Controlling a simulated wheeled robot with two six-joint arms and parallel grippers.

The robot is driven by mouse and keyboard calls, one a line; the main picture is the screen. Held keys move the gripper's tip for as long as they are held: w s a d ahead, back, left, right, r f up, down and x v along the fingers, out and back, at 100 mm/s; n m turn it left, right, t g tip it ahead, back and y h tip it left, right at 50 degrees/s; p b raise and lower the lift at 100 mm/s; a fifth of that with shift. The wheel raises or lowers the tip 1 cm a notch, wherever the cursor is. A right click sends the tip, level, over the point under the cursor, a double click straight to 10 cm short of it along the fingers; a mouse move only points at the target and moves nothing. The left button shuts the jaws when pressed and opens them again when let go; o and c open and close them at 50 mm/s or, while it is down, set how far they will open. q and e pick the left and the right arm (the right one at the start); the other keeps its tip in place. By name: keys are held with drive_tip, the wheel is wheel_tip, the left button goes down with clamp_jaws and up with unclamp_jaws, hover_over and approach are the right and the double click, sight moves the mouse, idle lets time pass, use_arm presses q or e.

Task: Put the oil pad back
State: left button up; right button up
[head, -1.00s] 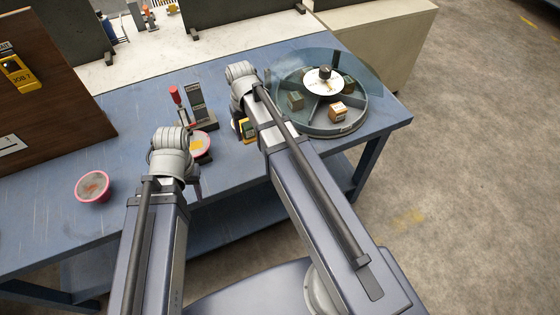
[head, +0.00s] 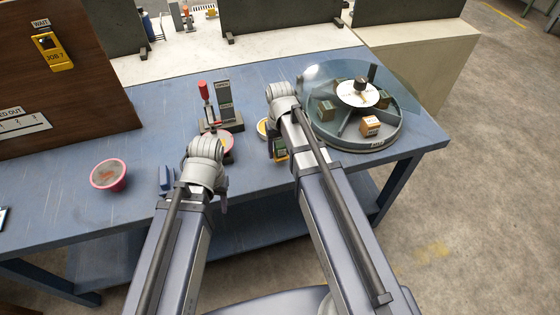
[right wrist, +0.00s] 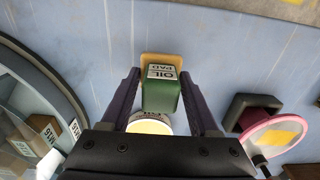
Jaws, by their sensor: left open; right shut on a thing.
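The oil pad (right wrist: 161,98) is a green block with a white "OIL PAD" label and a tan layer at its far end. In the right wrist view it sits between the two dark fingers of my right gripper (right wrist: 161,76), which is shut on it. In the head view the oil pad (head: 279,150) shows partly below my right wrist, over the blue bench. My left gripper (head: 198,195) is open, mostly hidden behind its own wrist near the bench's front edge. I see nothing held in it.
A round tin (right wrist: 150,127) with a yellow top is close below the pad. A turntable tray (head: 372,143) with small boxes stands to the right. A red-handled stand (head: 224,115), a pink-rimmed bowl (head: 108,174) and a brown board (head: 60,85) are to the left.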

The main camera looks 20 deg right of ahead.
sight(280, 156)
drive_tip(key=shift+f, duration=0.1)
wheel_tip(280, 156, down, 3)
drive_tip(key=b, duration=0.3)
drive_tip(key=shift+f+b, duration=0.2)
drive_tip(key=shift+b, duration=0.15)
drive_tip(key=shift+f, duration=0.2)
drive_tip(key=o, duration=1.2)
drive_tip(key=shift+r, duration=0.2)
wheel_tip(280, 156, up, 12)
drive_tip(key=p, duration=1.2)
drive_tip(key=s+a+n, duration=0.1)
drive_tip(key=s+a, duration=0.2)
drive_tip(key=s, duration=0.2)
drive_tip(key=s+a+n, duration=0.1)
drive_tip(key=s+a, duration=0.3)
drive_tip(key=s+a+n+h, duration=0.1)
drive_tip(key=s+a, duration=0.2)
drive_tip(key=s, duration=0.2)
drive_tip(key=shift+s+a, duration=0.25)
drive_tip(key=shift+s, duration=0.1)
